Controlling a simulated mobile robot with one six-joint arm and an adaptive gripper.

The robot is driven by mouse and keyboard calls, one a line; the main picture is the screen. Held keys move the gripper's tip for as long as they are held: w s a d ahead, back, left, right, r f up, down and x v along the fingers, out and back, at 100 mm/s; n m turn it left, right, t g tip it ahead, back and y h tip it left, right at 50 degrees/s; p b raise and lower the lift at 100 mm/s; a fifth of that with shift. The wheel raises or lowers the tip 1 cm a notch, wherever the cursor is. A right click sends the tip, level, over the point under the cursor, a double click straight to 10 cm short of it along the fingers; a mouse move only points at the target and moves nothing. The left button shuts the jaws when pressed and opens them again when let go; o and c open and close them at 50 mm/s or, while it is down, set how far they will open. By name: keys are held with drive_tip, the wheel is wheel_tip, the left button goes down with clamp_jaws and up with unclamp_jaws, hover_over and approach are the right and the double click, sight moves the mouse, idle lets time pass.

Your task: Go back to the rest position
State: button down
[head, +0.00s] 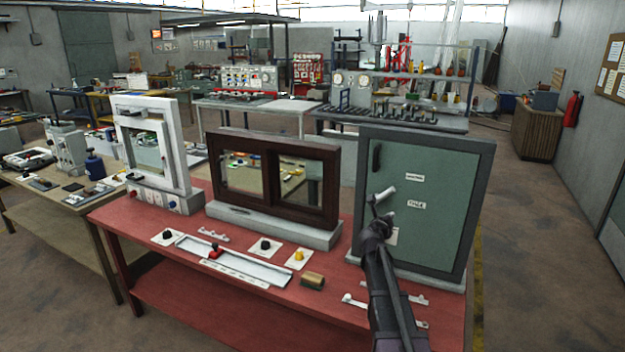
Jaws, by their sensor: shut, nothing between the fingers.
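My gripper (380,226) is shut and empty. It is raised in front of the green cabinet door (440,225), near its lower left part. My dark arm reaches up to it from the bottom right of the head view. A pale handle (387,194) shows on the door just above the gripper. I cannot tell whether the gripper touches it. The door looks closed in its dark grey frame (482,190).
A red table (130,238) bears a white-framed window (129,108), a brown sliding window (272,210), a rail with a red slider (216,252), knobs on plates and a brown block (313,281). Open floor (540,260) lies to the right. A fire extinguisher (573,110) hangs on the wall.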

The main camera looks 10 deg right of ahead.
drive_tip(key=s+a+f+m+g+y, duration=0.2)
drive_tip(key=s+a+f+m+g, duration=0.3)
drive_tip(key=s+m, duration=0.4)
drive_tip(key=s+a+f+m+g+y, duration=0.2)
drive_tip(key=s+a+f+m, duration=0.4)
drive_tip(key=m, duration=0.6)
drive_tip(key=s+a+f+m+g+y, duration=0.3)
drive_tip(key=s+a+m, duration=0.3)
drive_tip(key=s, duration=0.3)
drive_tip(key=s+a+f+m+g+y+b, duration=0.1)
drive_tip(key=s+a+f+m+g+y, duration=0.1)
drive_tip(key=s+a+m, duration=0.5)
drive_tip(key=shift+s+a+f+g+y, duration=0.4)
drive_tip(key=shift+s+a+f+y, duration=0.35)
drive_tip(key=shift+s+y, duration=0.1)
